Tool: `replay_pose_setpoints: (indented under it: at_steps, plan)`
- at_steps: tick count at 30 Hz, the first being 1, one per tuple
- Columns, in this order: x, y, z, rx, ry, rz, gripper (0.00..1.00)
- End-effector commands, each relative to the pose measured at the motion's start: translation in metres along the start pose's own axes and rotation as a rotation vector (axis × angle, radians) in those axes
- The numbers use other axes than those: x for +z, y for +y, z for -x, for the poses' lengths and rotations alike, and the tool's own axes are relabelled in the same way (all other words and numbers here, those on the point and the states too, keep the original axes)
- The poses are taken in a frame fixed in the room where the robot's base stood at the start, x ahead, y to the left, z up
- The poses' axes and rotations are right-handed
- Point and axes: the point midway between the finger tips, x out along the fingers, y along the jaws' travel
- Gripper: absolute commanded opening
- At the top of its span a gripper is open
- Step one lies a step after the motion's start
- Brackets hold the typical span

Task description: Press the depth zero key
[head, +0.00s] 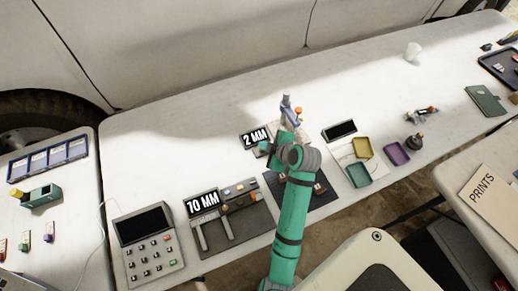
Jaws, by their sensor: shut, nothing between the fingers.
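A grey key panel (148,243) with a dark screen and several small keys lies at the front left of the white table. Its key labels are too small to read, so I cannot tell which one is depth zero. My gripper (287,134) is at the end of my green arm, near the middle of the table, well to the right of this panel. It is shut and empty, with its fingertips largely hidden by my wrist. A small upright instrument (287,104) with a blue part and an orange knob shows just beyond my wrist.
A "2 MM" sign (255,137) stands left of my wrist; a "10 MM" sign (203,203) stands by a dark mat. A black-screened device (341,130) and yellow (362,148), teal (358,175) and purple (397,153) trays lie to the right. The table's back is mostly clear.

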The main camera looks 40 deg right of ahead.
Motion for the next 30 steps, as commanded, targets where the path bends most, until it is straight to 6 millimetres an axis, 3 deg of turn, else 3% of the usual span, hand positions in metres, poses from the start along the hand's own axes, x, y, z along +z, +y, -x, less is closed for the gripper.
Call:
replay_pose_setpoints:
  at_steps: [15,30]
  plan:
    - [-0.0064,-0.0073,-0.008,-0.011,0.009,0.012,0.0]
    - [-0.0041,-0.0018,-0.0014,-0.005,0.006,0.008,0.0]
